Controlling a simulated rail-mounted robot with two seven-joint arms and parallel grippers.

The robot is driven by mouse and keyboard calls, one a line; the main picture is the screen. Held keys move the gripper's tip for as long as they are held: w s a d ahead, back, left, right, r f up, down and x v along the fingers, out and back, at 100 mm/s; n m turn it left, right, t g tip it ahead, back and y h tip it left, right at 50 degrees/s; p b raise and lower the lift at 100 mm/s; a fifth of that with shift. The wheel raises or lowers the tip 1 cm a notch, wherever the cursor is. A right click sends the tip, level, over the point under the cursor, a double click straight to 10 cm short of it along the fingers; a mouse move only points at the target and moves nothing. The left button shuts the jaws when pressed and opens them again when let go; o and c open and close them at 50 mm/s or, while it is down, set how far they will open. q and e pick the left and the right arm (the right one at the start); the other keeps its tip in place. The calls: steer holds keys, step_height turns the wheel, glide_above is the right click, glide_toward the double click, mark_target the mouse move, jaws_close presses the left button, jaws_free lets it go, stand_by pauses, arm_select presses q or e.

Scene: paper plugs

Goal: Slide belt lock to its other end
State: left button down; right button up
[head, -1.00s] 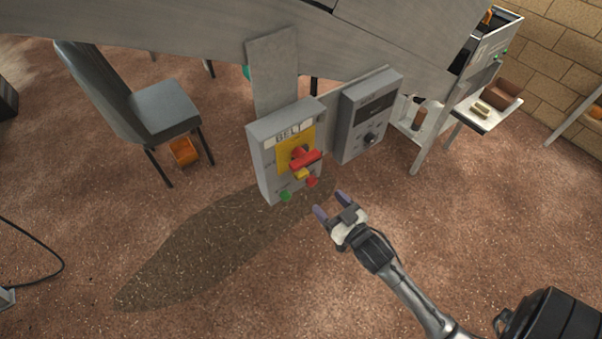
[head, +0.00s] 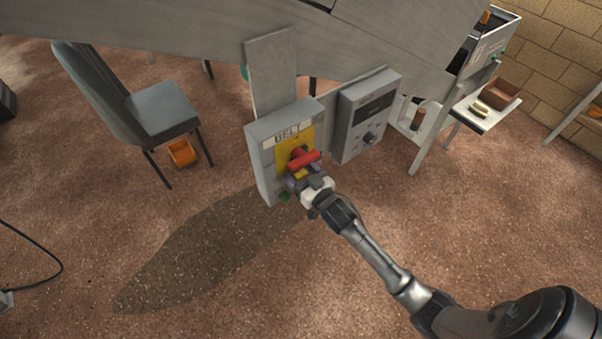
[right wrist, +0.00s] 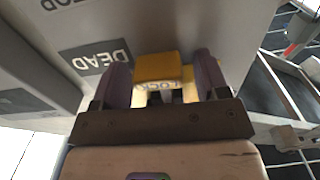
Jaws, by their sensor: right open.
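The belt lock is a small yellow block (right wrist: 163,68) on the grey BELT box (head: 262,160). In the right wrist view it sits between the two purple fingers of my right gripper (right wrist: 160,82), which is open with the fingers on either side of it. Lettering shows on a yellow strip just below the block. A label reading DEAD (right wrist: 95,62) is left of the lock. In the head view my right gripper (head: 300,182) is at the lower front of the box, below the red handle (head: 304,160), and mostly hides the lock. My left gripper is not in view.
A second grey box (head: 368,115) with a knob is right of the BELT box. A large grey panel (head: 180,25) overhangs both. A chair (head: 165,105) stands to the left. The floor (head: 200,270) in front is clear.

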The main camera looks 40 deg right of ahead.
steer(key=shift+c, duration=0.2)
steer(key=shift+c, duration=0.7)
jaws_close()
step_height(320, 180, down, 3)
steer(key=shift+r+b, duration=0.15)
steer(key=shift+b, duration=0.3)
steer(key=shift+c, duration=0.8)
jaws_free()
steer(key=o, duration=0.3)
steer(key=shift+o, duration=0.2)
